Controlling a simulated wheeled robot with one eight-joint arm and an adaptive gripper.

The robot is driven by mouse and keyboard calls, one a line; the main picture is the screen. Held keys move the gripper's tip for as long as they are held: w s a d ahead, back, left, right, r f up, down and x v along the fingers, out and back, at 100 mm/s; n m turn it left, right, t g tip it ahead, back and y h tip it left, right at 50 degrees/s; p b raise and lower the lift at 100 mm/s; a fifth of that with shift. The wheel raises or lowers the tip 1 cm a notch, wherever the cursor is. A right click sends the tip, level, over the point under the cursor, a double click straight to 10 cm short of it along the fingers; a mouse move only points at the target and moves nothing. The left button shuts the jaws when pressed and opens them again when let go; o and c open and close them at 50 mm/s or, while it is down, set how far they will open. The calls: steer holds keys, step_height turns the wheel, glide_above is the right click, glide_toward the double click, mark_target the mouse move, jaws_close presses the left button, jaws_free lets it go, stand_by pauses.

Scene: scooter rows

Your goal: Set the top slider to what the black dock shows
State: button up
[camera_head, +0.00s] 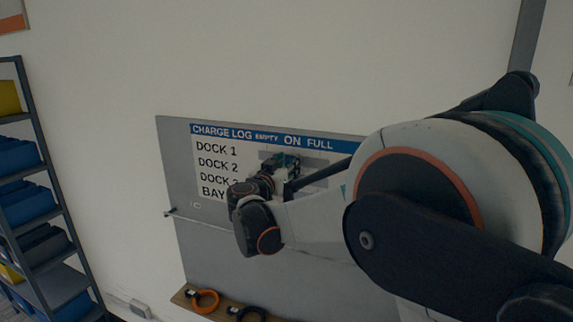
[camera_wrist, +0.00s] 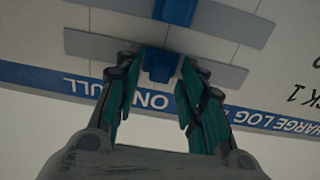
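The charge log board (camera_head: 183,240) is on the wall, with rows DOCK 1, DOCK 2, a third dock line and a partly hidden BAY line. Its blue header reads CHARGE LOG, EMPTY, ON, FULL. The wrist view is upside down; the top slider (camera_wrist: 160,66), a blue block on a grey track, sits next to the header, roughly at ON. My gripper (camera_wrist: 160,62) is open, its teal fingers on either side of this slider, with small gaps seeming to show. In the head view my gripper (camera_head: 287,163) covers the sliders. I see no black dock.
A second blue slider (camera_wrist: 176,10) is on the neighbouring track. An orange ring (camera_head: 205,301) and a dark ring (camera_head: 247,313) are on a wooden ledge (camera_head: 185,298) below the board. A shelf (camera_head: 62,288) with coloured bins stands at left.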

mark_target(266, 154)
jaws_close()
steer(key=w+a, duration=0.1)
steer(key=a, duration=0.1)
steer(key=w+a+b, duration=0.1)
steer(key=a, duration=0.2)
steer(key=a+b, duration=0.1)
steer(key=a, duration=0.2)
steer(key=shift+w, duration=0.4)
steer(key=shift+a+r, duration=0.1)
steer(key=shift+c, duration=0.2)
jaws_free()
steer(key=o, duration=0.3)
steer(key=shift+w+a, duration=0.1)
steer(key=shift+a, duration=0.1)
steer(key=shift+d, duration=0.1)
